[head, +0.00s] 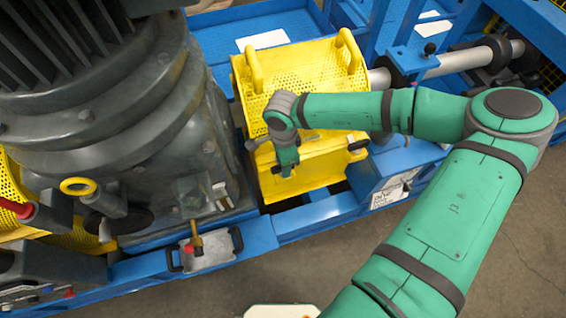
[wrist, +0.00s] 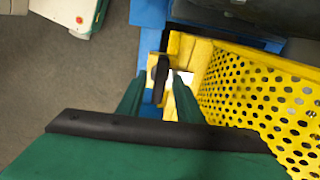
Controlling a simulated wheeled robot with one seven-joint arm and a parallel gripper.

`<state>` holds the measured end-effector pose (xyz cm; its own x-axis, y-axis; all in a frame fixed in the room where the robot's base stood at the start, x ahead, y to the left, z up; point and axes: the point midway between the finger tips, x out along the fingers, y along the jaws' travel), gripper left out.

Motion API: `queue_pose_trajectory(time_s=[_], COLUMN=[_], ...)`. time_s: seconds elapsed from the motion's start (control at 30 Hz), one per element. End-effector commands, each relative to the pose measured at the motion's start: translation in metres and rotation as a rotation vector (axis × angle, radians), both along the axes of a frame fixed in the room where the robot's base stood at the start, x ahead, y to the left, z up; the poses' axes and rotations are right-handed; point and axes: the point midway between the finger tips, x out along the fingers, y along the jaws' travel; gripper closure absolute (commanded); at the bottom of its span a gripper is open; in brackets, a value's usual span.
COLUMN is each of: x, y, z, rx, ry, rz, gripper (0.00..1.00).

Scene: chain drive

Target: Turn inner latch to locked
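The yellow perforated guard box (head: 318,165) stands on the blue frame, right of the grey motor housing. My gripper (head: 287,172) points down at the left part of its front face. A dark latch handle (wrist: 160,75) shows in the wrist view, lined up with the gap between my two green fingers (wrist: 157,95). The fingers are apart. I cannot tell whether the handle is between the tips or just beyond them. Another dark latch (head: 358,146) is on the right side of the guard front. My gripper partly hides the near latch in the head view.
The large grey motor housing (head: 130,120) stands close on the left. Two yellow loop handles rise from the guard top (head: 300,65). A shaft (head: 455,62) runs off to the right. Blue frame rail (head: 320,214) lies in front, with open floor (head: 330,270) beyond it.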

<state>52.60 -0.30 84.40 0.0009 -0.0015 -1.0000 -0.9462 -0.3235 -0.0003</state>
Motion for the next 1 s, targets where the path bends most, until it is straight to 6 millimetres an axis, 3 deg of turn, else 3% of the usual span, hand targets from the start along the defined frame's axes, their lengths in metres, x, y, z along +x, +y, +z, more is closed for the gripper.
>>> queue_pose_trajectory(time_s=[0.27, 0.7, 1.0], x=[0.000, 0.000, 0.000], y=[0.000, 0.000, 0.000], z=[0.009, 0.084, 0.107], rx=[0.000, -0.002, 0.000], ry=[-0.001, -0.002, 0.000], rz=[0.000, 0.000, 0.000], gripper=[0.67, 0.67, 0.67])
